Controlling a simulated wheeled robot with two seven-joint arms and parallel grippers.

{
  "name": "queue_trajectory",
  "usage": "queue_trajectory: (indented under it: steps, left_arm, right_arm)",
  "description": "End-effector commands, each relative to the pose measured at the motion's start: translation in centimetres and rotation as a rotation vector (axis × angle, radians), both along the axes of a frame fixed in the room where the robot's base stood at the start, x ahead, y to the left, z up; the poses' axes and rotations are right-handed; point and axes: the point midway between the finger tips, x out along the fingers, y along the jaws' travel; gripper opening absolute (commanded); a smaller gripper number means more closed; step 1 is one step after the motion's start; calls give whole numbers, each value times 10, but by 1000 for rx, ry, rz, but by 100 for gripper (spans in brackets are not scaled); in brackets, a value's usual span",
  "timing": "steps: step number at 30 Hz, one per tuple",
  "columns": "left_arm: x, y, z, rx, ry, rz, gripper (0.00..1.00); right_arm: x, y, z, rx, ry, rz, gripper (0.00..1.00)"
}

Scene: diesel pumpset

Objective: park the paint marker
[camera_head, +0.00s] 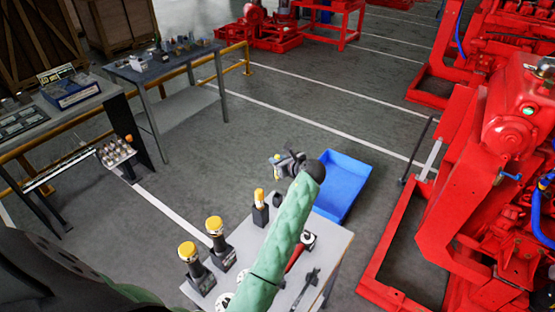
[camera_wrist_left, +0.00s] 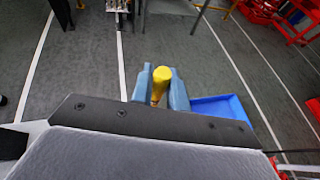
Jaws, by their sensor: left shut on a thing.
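My left gripper (camera_head: 279,163) is above the far edge of a small grey table (camera_head: 325,262). It also shows in the left wrist view (camera_wrist_left: 162,78), its two blue-grey fingers shut on a yellow thing (camera_wrist_left: 161,82), seemingly the paint marker. Only its yellow end shows clearly; the rest is hidden by my wrist. In the head view, a smaller yellow-topped piece stands upright in a dark block (camera_head: 260,212) on the table, below and left of my gripper. My right gripper is not in view.
Two yellow-capped dark bottles (camera_head: 218,250) (camera_head: 198,279) stand on the table at left. A dark tool (camera_head: 305,287) lies at its front right. A blue bin (camera_head: 343,183) is beyond the table. Red pump machinery (camera_head: 470,185) fills the right side.

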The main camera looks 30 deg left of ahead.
Motion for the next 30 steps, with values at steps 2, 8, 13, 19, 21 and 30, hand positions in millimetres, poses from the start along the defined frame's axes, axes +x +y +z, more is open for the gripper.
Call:
queue_trajectory:
  steps: [2, 8, 13, 19, 21, 30]
  left_arm:
    - [0, 0, -7, 1, 2, -1, 0]
    - [0, 0, -25, 1, 2, -2, 0]
    - [0, 0, -39, 2, 1, -2, 0]
    - [0, 0, -57, 2, 1, -1, 0]
    - [0, 0, -63, 2, 1, -2, 0]
    - [0, 0, -90, 1, 2, -1, 0]
  right_arm:
    - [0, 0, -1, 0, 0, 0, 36]
    - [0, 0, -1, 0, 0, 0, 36]
    - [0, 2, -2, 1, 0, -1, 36]
    - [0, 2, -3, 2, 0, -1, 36]
    - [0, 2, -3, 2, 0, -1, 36]
    - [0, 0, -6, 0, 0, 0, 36]
